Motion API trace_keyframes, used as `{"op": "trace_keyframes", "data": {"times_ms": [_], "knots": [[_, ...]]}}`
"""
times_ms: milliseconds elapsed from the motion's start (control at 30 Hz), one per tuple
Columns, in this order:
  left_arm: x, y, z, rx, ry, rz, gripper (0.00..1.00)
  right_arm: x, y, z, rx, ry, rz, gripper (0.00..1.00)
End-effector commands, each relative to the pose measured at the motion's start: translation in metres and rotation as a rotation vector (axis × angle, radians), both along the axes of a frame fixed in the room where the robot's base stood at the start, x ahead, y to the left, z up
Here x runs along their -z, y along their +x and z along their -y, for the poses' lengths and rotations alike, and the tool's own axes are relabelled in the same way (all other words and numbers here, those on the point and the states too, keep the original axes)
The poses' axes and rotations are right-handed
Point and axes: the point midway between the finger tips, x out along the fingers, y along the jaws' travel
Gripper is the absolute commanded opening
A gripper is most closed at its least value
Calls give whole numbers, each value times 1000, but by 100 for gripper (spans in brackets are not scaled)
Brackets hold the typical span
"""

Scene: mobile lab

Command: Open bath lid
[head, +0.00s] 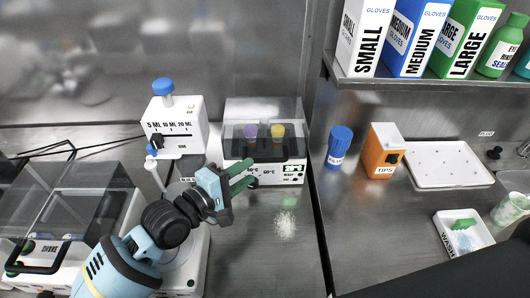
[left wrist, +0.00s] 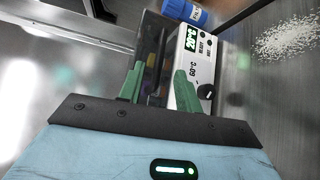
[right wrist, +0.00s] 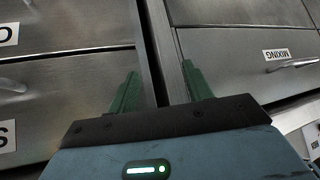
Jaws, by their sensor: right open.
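The bath (head: 237,177) is a white box with a green 20°C display and a dial; its front also shows in the left wrist view (left wrist: 201,60). Its clear lid (head: 262,108) appears down over a purple and a yellow item. A dark handle bar (head: 291,158) runs along the lid's front. My left gripper (head: 250,174) is at the bath's front, just below the handle. Its green fingers (left wrist: 158,80) are apart, with dark lid parts beyond them; contact is unclear. My right gripper (right wrist: 160,82) is open and empty in front of metal drawers.
A shaker (head: 118,215) with a clear lid stands left. A white dispenser (head: 175,125) stands left of the bath. White grains (head: 285,224) lie on the counter before it. A blue-capped bottle (head: 338,148), an orange tips box (head: 381,151) and a white tray (head: 447,164) are right.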

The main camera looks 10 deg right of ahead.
Motion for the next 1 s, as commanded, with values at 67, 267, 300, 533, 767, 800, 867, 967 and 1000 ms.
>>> {"op": "trace_keyframes", "data": {"times_ms": [67,267,300,533,767,800,867,967,1000], "knots": [[0,1,2,0,0,0,34,3,-6,0,0,0,-13,50],[3,13,21,1,0,1,34,5,-11,0,-2,-2,-23,50],[4,17,26,1,1,2,34,6,-10,0,-2,-2,-23,50],[9,33,52,1,1,0,34,7,-7,2,-8,-6,-18,50],[11,41,64,0,1,1,34,8,-8,3,-12,-8,-20,50],[11,41,65,0,1,0,34,8,-8,3,-12,-8,-20,50],[11,42,65,0,1,0,34,8,-8,3,-11,-8,-20,50],[11,42,65,0,1,0,34,7,-8,2,-11,-7,-19,50],[11,42,65,0,1,1,34,7,-8,2,-11,-7,-18,50]]}}
